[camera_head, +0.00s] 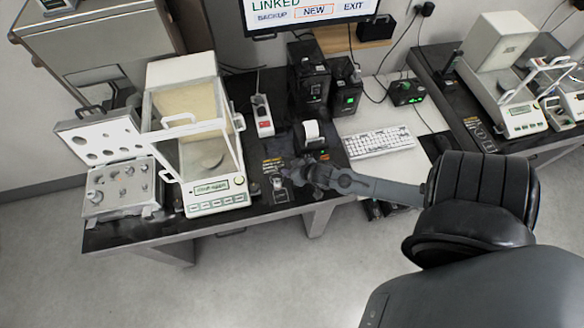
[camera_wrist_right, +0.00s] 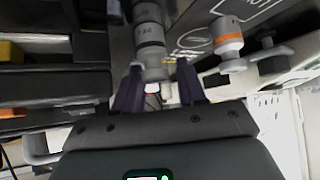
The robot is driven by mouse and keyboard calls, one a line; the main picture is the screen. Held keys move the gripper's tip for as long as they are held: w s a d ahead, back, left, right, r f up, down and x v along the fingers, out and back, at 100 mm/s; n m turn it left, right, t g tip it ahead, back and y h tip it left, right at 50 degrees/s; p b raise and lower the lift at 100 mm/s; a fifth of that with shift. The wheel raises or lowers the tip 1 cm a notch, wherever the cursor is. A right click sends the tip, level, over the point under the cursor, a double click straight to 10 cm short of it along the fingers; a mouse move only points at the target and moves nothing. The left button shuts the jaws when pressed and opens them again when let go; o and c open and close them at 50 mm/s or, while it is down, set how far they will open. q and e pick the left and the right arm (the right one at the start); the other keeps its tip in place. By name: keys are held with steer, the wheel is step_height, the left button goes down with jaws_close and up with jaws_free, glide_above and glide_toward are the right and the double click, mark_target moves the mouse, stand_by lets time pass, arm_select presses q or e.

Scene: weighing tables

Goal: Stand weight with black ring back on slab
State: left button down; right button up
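My right gripper (camera_head: 312,172) reaches in from the right over the dark table, in front of the small printer. In the right wrist view its two dark fingers (camera_wrist_right: 158,78) are apart, with a grey metal weight (camera_wrist_right: 150,40) between or just beyond them. A gap shows beside the right finger. The slab is not clearly made out; the gripper covers that area in the head view. My left gripper is not in view.
A glass-sided balance (camera_head: 212,190) stands to the left, beside an open weight case (camera_head: 122,180). A printer (camera_head: 312,136), black boxes (camera_head: 309,80) and a keyboard (camera_head: 378,140) lie behind and right. The table's front edge is close below the gripper.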

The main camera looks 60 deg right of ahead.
steer(key=shift+d, duration=0.2)
steer(key=shift+s+r, duration=0.1)
steer(key=shift+r, duration=0.25)
steer(key=p+v, duration=0.2)
steer(key=v, duration=1)
steer(key=a+r+n+g+y, duration=0.1)
steer(key=a+r, duration=0.2)
steer(key=a, duration=0.3)
steer(key=s+a+r+n+g+y, duration=0.1)
steer(key=a+r+n+g, duration=0.1)
steer(key=a, duration=0.5)
steer(key=a+r+n+g, duration=0.2)
steer(key=a+r, duration=0.2)
steer(key=a, duration=0.2)
steer(key=shift+s+a+y, duration=0.2)
steer(key=shift+a+y, duration=0.15)
steer(key=shift+y, duration=0.05)
steer(key=shift+r, duration=0.15)
